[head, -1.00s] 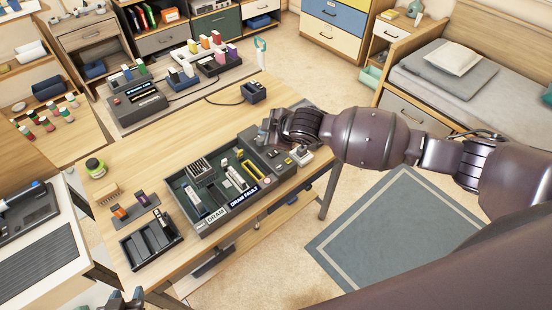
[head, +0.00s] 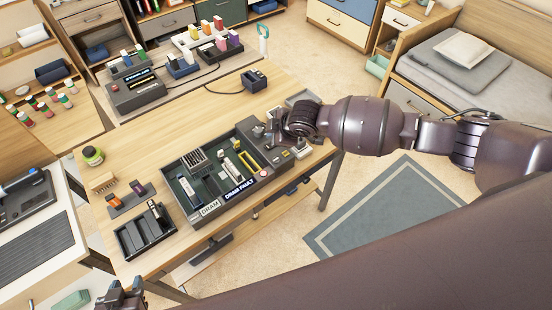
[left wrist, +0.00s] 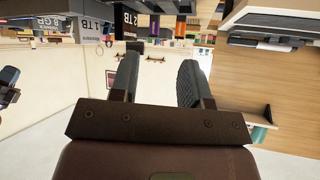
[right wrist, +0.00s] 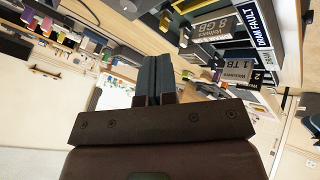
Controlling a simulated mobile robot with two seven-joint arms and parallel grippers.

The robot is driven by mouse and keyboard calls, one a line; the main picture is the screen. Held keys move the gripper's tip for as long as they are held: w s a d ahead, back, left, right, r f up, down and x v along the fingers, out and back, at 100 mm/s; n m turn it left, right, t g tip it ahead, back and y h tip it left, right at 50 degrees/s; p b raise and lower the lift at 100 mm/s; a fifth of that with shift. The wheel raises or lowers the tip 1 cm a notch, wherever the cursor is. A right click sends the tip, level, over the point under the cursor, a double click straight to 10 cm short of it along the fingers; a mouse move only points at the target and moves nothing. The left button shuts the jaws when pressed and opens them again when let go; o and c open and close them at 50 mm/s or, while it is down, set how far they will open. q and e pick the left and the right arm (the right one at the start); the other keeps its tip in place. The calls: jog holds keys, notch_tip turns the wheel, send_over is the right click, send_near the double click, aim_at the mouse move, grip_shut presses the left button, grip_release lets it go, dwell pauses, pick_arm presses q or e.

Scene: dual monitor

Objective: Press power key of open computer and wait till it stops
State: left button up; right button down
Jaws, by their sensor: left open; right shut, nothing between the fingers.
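The open computer (head: 192,216) is a dark case on the wooden table, with boards and modules inside and a "DRAM FAULT" label on its front edge. The label also shows in the right wrist view (right wrist: 262,22). Its right-hand section carries small controls (head: 285,154); I cannot tell which is the power key. My right gripper (head: 271,132) is shut and empty over the back of that section; contact is unclear. Its fingers are together in the right wrist view (right wrist: 156,62). My left gripper (head: 124,290) is open and empty at the bottom left, away from the computer.
A black slotted tray (head: 146,238) and a small module holder (head: 128,200) stand left of the computer. A green-lidded jar (head: 93,156) is at the table's left. A dark cabled box (head: 254,80) sits farther back. The table behind the computer is mostly clear.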

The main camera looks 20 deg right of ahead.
jog(key=shift+f, duration=0.15)
jog(key=b, duration=0.5)
send_over(275, 160)
notch_tip(275, 160, down, 5)
jog(key=shift+a+r, duration=0.1)
jog(key=shift+f+b, duration=0.5)
jog(key=shift+f, duration=0.4)
pick_arm(q)
jog(key=shift+w+d+f+b, duration=0.15)
jog(key=shift+w+f, duration=0.25)
jog(key=shift+f, duration=0.8)
jog(key=shift+w+f+b, duration=0.2)
jog(key=shift+w+f, duration=0.15)
jog(key=shift+f, duration=0.85)
pick_arm(e)
jog(key=shift+f, duration=0.9)
pick_arm(q)
jog(key=shift+s+f, duration=0.1)
jog(key=shift+s, duration=0.1)
jog(key=shift+w, duration=0.2)
